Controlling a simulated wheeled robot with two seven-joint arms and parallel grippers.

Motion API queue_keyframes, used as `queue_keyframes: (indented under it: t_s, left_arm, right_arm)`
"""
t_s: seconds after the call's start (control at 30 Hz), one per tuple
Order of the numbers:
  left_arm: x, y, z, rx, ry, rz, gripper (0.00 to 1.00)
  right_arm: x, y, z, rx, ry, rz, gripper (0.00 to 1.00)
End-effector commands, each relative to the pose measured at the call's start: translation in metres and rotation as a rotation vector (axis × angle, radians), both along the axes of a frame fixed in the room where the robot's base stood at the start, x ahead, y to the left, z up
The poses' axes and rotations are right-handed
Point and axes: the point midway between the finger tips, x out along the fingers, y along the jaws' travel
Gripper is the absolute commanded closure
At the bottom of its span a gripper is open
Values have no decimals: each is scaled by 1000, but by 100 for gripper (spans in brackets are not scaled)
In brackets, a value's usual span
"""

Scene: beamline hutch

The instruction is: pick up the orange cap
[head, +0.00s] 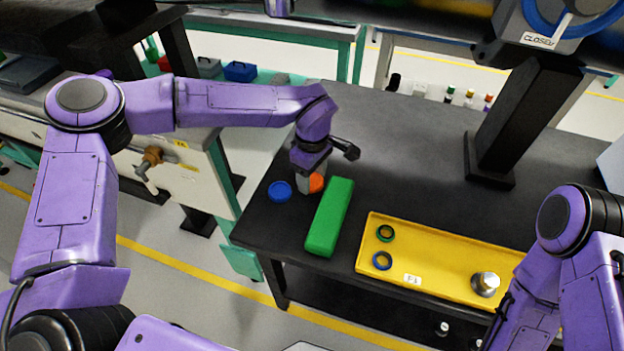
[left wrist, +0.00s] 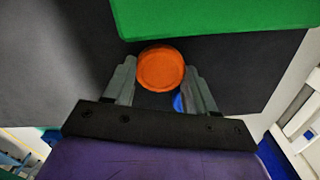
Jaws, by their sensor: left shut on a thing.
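The orange cap (head: 316,183) is a round disc near the left end of the dark bench. It also shows in the left wrist view (left wrist: 160,69), between the fingertips. My left gripper (head: 313,184) points down at the bench and is shut on the orange cap, one grey finger on each side of it. The gripper hides part of the cap in the head view. I cannot tell whether the cap touches the bench top. My right gripper is out of view; only my right arm shows at the right.
A green block (head: 330,217) lies close beside the cap. A blue cap (head: 279,191) lies to the left, near the bench edge. A yellow tray (head: 440,268) holds a green ring, a blue ring and a metal piece. A dark post (head: 505,115) stands farther back.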

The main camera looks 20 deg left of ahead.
Motion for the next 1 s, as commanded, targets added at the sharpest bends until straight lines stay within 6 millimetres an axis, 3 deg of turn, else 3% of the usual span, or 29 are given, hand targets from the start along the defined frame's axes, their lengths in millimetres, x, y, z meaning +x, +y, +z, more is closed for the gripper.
queue_keyframes:
  t_s: [0.07,0.27,0.33,0.5,0.7,1.0]
  left_arm:
    - [1,0,17,-1,-5,0,72]
    - [-39,0,63,-1,-7,-3,72]
    - [-57,0,79,-1,-6,-3,72]
    - [-105,0,98,0,-4,-3,72]
    - [-135,0,111,0,-1,0,72]
    - [-140,0,113,0,-1,0,72]
  right_arm:
    - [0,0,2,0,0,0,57]
    - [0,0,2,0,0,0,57]
    - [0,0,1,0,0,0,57]
    - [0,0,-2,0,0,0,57]
    - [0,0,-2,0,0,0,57]
    - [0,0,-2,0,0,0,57]
